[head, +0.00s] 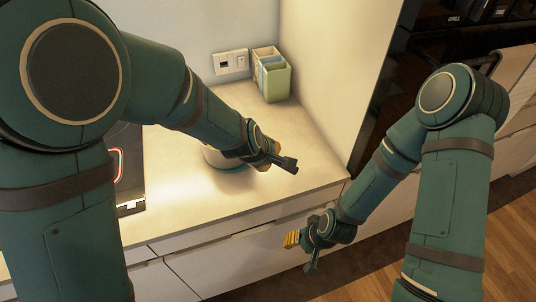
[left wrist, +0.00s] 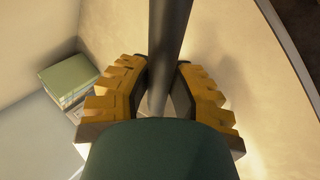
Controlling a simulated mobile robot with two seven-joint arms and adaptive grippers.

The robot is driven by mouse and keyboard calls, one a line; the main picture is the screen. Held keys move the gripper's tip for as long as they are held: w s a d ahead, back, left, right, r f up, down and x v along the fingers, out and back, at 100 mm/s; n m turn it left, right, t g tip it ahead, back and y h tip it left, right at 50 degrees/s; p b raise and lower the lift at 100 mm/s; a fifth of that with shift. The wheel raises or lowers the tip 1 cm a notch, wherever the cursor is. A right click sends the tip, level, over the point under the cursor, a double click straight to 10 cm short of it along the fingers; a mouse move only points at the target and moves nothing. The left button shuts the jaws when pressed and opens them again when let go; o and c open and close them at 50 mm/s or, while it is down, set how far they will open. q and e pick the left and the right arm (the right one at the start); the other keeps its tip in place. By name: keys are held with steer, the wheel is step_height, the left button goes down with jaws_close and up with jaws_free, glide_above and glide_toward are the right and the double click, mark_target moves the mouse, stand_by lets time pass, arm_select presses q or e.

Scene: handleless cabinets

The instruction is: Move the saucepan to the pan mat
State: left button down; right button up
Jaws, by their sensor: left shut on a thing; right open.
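My left gripper (head: 262,152) is over the counter, its yellow fingers shut on the saucepan's dark handle (head: 284,163). In the left wrist view the handle (left wrist: 168,45) runs between the two yellow fingers (left wrist: 165,95) and out of the top of the picture. My right gripper (head: 302,248) is open and empty in front of the drawers, below the counter top.
A green and tan divided holder (head: 276,82) stands in the back corner by the wall; it also shows in the left wrist view (left wrist: 70,80). A dark hob (head: 128,175) is at the left. A tall pale panel (head: 340,75) bounds the counter's right side. The counter front (head: 200,205) is clear.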

arm_select(q)
steer(key=shift+f, duration=0.15)
stand_by(0.6)
steer(key=c, duration=0.8)
jaws_free()
steer(key=shift+f, duration=0.1)
steer(key=shift+v, duration=6.05)
